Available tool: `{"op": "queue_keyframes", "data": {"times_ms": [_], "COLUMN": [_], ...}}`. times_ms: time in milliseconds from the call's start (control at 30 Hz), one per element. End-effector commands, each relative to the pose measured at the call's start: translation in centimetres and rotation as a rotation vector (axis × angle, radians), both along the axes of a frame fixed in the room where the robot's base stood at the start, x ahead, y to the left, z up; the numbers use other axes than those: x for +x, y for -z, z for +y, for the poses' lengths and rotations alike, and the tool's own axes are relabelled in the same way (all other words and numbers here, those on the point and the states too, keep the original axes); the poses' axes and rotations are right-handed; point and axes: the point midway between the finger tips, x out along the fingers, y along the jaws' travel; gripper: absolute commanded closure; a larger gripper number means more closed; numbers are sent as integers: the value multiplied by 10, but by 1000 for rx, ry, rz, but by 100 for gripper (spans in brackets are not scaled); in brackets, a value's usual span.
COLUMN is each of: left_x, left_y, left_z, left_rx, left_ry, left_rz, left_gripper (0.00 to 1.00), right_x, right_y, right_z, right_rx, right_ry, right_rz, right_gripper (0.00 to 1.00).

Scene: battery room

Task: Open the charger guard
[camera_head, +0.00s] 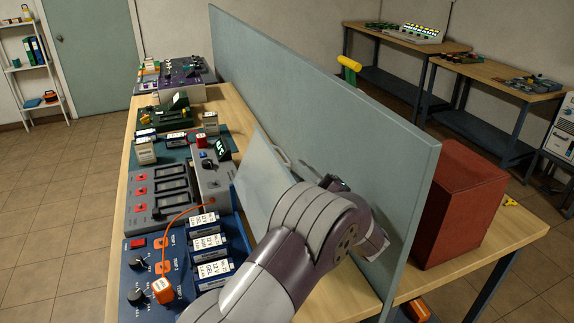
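The charger (145,245) is a blue unit at the front of the bench, with knobs, switches and several labelled batteries (208,242) in a row. A pale flat panel, which looks like the charger guard (262,185), stands raised and tilted along the charger's right side, leaving the batteries uncovered. A light curved handle (281,153) shows at its far upper edge. My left arm crosses in front of the panel's lower right part. My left gripper (338,183) is mostly hidden behind the arm, right of the panel and close to the divider. Its fingers and any contact with the handle are unclear. My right gripper is out of view.
A tall grey-green divider (330,95) runs along the bench right of the panel, close to my arm. A red box (458,205) stands beyond it. A grey module (165,190) and other devices fill the bench behind the charger. An orange cable crosses the charger.

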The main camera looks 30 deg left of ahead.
Motion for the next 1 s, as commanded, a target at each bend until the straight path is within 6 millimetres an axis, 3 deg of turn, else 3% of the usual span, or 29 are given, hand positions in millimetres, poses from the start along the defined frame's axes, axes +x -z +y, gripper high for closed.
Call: {"op": "queue_keyframes", "data": {"times_ms": [100,300,567,600,667,867,1000], "left_x": [9,20,21,21,22,20,5], "left_y": [-11,-16,-16,-16,-16,-16,-22], "left_z": [24,48,51,51,51,52,65], "left_rx": [0,-1,0,0,0,-6,-88], "left_ry": [-2,1,4,4,4,3,3], "left_rz": [-1,2,2,2,2,-7,-106], "left_gripper": [77,77,77,80,100,100,100], "right_x": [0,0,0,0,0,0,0], "right_y": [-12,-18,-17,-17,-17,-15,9], "right_z": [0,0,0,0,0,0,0], "right_rx": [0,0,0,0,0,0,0], "right_ry": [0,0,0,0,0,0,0], "right_rz": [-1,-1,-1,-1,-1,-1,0], "right_gripper": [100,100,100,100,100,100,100]}}
